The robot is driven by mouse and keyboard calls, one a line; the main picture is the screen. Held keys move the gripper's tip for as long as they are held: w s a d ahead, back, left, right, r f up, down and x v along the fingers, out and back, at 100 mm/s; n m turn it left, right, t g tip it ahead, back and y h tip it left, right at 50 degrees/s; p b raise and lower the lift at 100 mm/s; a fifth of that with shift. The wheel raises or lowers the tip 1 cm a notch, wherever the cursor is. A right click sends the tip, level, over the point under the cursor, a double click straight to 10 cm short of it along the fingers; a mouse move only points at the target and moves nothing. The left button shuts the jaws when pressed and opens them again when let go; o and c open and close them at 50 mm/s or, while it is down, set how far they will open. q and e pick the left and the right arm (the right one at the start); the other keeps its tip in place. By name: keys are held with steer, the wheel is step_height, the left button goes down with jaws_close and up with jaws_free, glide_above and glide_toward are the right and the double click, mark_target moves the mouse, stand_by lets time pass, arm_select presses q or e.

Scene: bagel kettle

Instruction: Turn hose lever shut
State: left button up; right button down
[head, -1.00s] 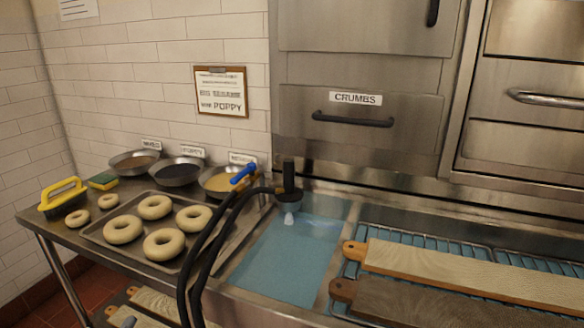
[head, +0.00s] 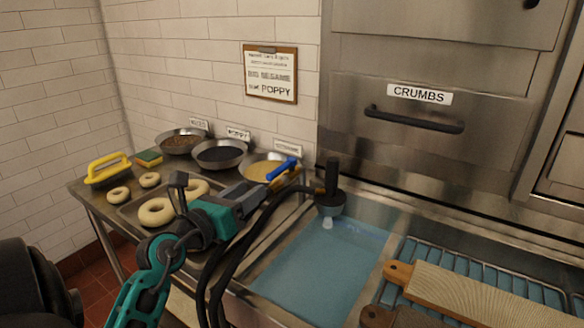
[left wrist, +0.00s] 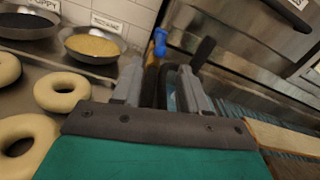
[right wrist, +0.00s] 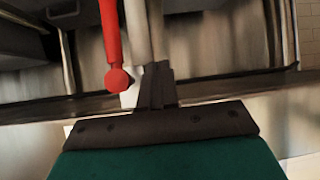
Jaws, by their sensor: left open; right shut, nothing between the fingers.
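The blue hose lever (head: 283,170) sits on a brass valve on the black hose (head: 262,225), whose dark spray head (head: 330,196) hangs over the blue water basin (head: 310,265). A pale stream shows below the spray head. My left gripper (head: 252,196) is open just left of the valve, its fingers pointing toward it. In the left wrist view the lever (left wrist: 160,42) stands beyond and between the two open fingers (left wrist: 163,85); I cannot tell if they touch the hose. My right gripper (right wrist: 157,85) is shut and empty, away from the lever.
Bagels (head: 156,211) lie on a tray under and left of my left arm. Topping bowls (head: 220,154) stand against the wall behind. Wooden boards (head: 470,305) lie on a rack at the right. In the right wrist view a red rod (right wrist: 113,50) hangs close to the fingers.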

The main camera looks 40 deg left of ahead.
mark_target(286, 166)
arm_select(q)
steer(key=w, duration=0.4)
steer(key=w+a, duration=0.1)
steer(key=w, duration=0.6)
steer(key=shift+w+a, duration=0.15)
steer(key=shift+w, duration=0.2)
steer(key=shift+c, duration=0.3)
jaws_close()
